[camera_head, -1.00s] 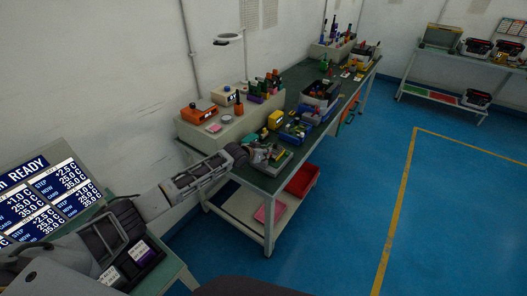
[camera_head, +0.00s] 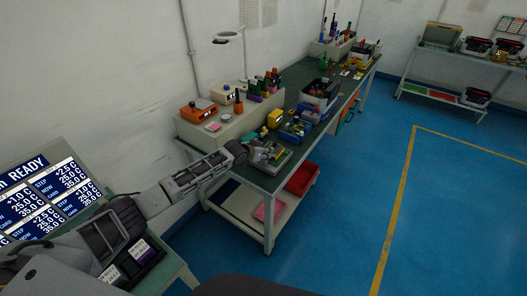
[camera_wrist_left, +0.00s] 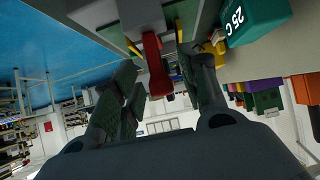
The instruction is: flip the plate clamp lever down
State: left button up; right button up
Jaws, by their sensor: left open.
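A red lever (camera_wrist_left: 153,62) on a grey metal clamp shows in the left wrist view, near the top middle. My left gripper (camera_wrist_left: 163,95) is open, with one dark finger to the left of the lever and the other to the right. I cannot tell whether either finger touches it. In the head view my left gripper (camera_head: 263,154) is over a grey fixture (camera_head: 281,166) at the near end of the green bench; the lever is too small to make out there. My right gripper is not in view.
The green bench (camera_head: 258,181) carries a yellow device (camera_head: 274,118), blue bins and an orange-topped box (camera_head: 198,111) near the wall. A teal block marked 25 C (camera_wrist_left: 258,20) is close to the right finger. A red bin (camera_head: 301,180) sits below. The blue floor at right is clear.

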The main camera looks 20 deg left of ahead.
pick_arm(q)
jog(key=v, duration=1.2)
dwell(0.7)
dwell(0.5)
